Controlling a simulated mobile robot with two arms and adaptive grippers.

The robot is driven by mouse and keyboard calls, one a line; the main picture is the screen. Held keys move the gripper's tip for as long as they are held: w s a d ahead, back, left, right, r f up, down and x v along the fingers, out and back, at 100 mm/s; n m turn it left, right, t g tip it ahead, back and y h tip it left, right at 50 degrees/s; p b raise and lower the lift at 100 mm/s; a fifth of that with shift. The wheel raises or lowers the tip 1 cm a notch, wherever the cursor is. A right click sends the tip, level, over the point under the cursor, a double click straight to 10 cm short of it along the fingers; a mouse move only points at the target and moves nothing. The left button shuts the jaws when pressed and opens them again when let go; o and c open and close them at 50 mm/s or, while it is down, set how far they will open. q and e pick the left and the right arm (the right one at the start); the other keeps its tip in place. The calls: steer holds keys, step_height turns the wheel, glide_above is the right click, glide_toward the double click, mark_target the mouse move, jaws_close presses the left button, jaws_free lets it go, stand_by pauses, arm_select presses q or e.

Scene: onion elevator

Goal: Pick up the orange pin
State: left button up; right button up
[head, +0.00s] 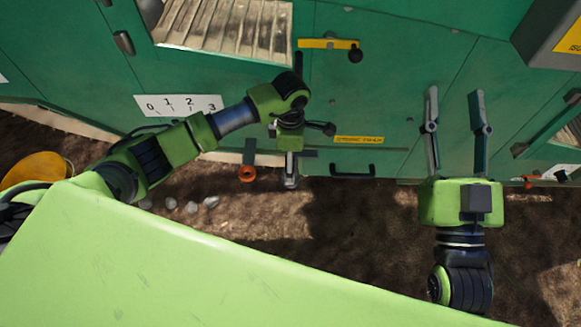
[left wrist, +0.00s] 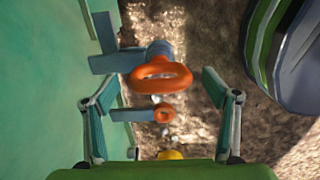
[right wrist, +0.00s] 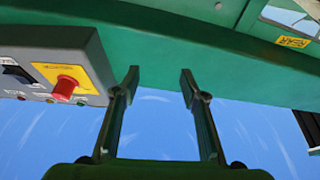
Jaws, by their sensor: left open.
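The orange pin (left wrist: 160,77) shows in the left wrist view as an orange ring on a grey-blue shaft, beside the green machine wall. A smaller orange ring (left wrist: 164,114) on a similar bracket appears farther off behind it. In the head view an orange ring (head: 247,174) hangs low at the machine's edge, just left of my left gripper (head: 288,165). In the left wrist view my left gripper (left wrist: 160,92) is open, with its fingers either side of the rings and apart from them. My right gripper (head: 454,95) is open and empty; its open fingers also show in the right wrist view (right wrist: 160,77).
The green machine wall (head: 400,60) spans the back, with a yellow lever bar (head: 330,43), a black handle (head: 352,171) and a numbered scale (head: 178,104). A grey control box (right wrist: 50,60) carries a red button (right wrist: 65,88). Brown ground (head: 350,225) lies below.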

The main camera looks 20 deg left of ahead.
arm_select(q)
step_height(320, 180, down, 4)
steer(key=shift+f+b, duration=0.15)
steer(key=shift+b, duration=0.65)
steer(key=c, duration=1.4)
arm_select(e)
steer(key=s+r+t+y, duration=0.1)
steer(key=s+r+t, duration=0.3)
steer(key=r, duration=0.3)
steer(key=shift+s+d+t+y, duration=0.3)
steer(key=shift+s+y, duration=0.1)
steer(key=shift+s, duration=0.25)
